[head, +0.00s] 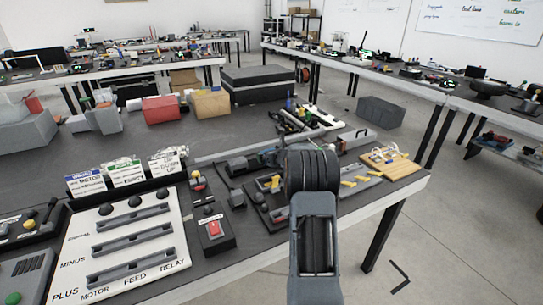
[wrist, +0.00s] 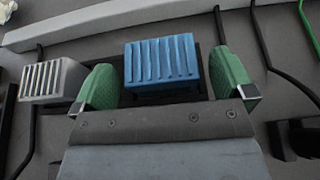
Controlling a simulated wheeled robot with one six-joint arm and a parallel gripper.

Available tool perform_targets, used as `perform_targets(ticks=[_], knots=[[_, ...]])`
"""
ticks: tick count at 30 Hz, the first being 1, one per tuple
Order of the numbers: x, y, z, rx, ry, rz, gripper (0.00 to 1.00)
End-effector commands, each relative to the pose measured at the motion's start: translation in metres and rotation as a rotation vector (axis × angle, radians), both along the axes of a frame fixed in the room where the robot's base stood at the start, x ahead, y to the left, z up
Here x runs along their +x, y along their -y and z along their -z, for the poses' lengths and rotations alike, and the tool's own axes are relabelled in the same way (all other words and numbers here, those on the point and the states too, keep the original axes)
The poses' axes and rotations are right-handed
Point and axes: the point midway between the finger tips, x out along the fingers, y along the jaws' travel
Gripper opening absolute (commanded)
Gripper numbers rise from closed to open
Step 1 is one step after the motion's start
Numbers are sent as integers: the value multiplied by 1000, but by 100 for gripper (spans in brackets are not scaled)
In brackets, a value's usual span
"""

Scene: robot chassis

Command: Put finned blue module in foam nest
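The finned blue module (wrist: 162,60) is in the upper middle of the wrist view, its ribbed top facing the camera. My gripper (wrist: 168,82) is open, with one green fingertip on either side of the module. A narrow gap shows at the right finger; whether the left finger touches the module is unclear. A dark surface shows around the module's near edge. In the head view my own arm covers this part of the bench, and the module cannot be made out clearly. I cannot pick out the foam nest with certainty.
A grey finned block (wrist: 52,80) stands left of the left finger. Black cables and a pale bar (wrist: 110,20) lie nearby. In the head view, a white slotted panel (head: 125,245), a red-switch box (head: 213,230) and a wooden board (head: 391,163) share the bench.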

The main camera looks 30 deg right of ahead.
Motion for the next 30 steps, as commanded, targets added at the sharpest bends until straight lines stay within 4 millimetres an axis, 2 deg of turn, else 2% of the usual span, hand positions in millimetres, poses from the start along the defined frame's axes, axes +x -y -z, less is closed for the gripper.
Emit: perform_targets(ticks=[9, 14, 24, 30], knots=[[0, 0, -6, 0, 0, 0, 100], [-23, -3, -13, -1, 1, 2, 100], [-82, -11, -38, -1, 1, 1, 100], [-102, -14, -46, 0, 1, 0, 100]])
